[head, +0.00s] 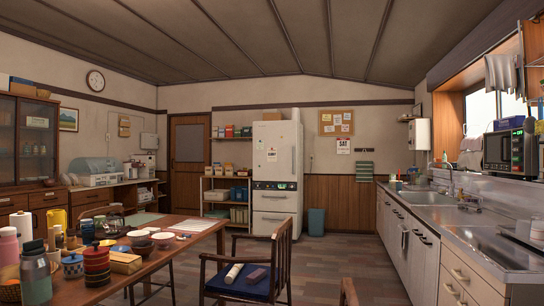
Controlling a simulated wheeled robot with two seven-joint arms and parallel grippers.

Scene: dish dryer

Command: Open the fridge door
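A tall white fridge (276,160) stands against the back wall, a little right of the middle of the head view. Its large upper door (272,150) looks shut. A dark panel with small lights (274,186) runs across below it, and lower drawers (271,222) look shut under that. Small notes or magnets are on the upper door. A chair back covers part of the fridge's lower right. Neither of my grippers shows in the head view. The fridge is across the room from me.
A cluttered wooden table (150,260) fills the left front. A wooden chair with a blue seat (245,282) stands between me and the fridge. A counter with a sink (430,198) runs along the right. Open floor (345,265) lies between chair and counter.

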